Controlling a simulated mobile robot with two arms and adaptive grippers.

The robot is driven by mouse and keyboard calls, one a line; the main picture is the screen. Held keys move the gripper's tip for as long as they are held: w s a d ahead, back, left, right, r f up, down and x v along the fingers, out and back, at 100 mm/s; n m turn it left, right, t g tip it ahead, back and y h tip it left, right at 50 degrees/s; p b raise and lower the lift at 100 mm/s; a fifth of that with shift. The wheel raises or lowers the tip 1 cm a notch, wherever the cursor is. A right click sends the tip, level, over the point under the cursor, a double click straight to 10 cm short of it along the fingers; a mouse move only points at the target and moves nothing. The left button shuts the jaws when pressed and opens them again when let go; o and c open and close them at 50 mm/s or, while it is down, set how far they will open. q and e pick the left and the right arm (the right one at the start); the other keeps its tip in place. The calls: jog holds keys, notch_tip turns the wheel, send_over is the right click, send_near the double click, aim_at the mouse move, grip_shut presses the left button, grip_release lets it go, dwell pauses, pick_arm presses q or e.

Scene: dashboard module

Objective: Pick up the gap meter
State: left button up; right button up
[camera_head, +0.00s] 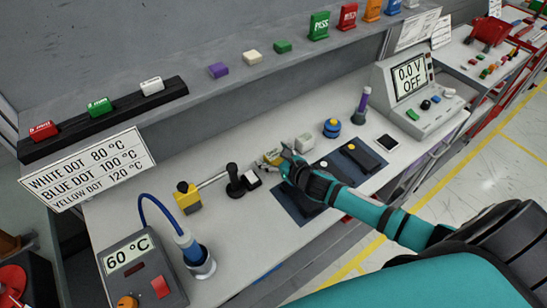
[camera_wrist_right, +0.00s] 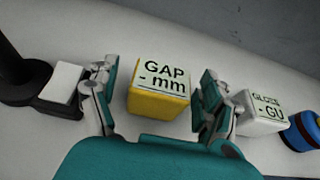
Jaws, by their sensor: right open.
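The gap meter (camera_wrist_right: 158,100) is a small yellow block with a white top face reading "GAP - mm". In the head view the gap meter (camera_head: 271,158) sits on the grey bench, partly hidden by my right gripper (camera_head: 284,161). In the right wrist view my right gripper (camera_wrist_right: 156,84) is open, with one finger on each side of the block. Gaps show between the fingers and the block, so it is not gripped. My left gripper is not in view.
A white gloss meter (camera_wrist_right: 262,112) stands close beyond the right finger. A black stand (camera_head: 235,180) and white block (camera_head: 252,180) are close on the left.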

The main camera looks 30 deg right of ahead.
jog(key=shift+c, duration=0.3)
jog(key=c, duration=1.3)
